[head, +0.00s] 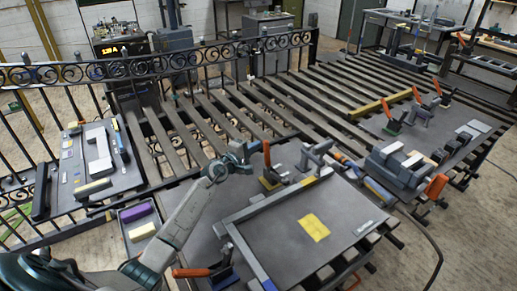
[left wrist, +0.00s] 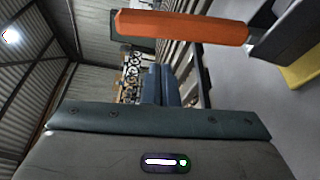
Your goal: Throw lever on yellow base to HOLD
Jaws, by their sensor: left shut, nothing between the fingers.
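The lever with the orange handle (head: 266,152) stands roughly upright on its yellow base (head: 269,184), on the grey table behind the framed panel. In the left wrist view the orange handle (left wrist: 180,27) crosses the top of the picture, and part of the yellow base (left wrist: 305,66) shows at the right edge. My left gripper (head: 249,149) is shut and empty just left of the handle, seemingly apart from it. Its closed fingers also show in the left wrist view (left wrist: 160,86). I cannot read any HOLD mark. My right gripper is not in view.
A lever with an orange handle lying low (head: 192,272) is at the front on a blue base. A grey framed panel with a yellow patch (head: 313,227) fills the front table. A grey clamp-like fixture (head: 316,157) stands right of the lever. A scrollwork fence (head: 150,68) runs behind.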

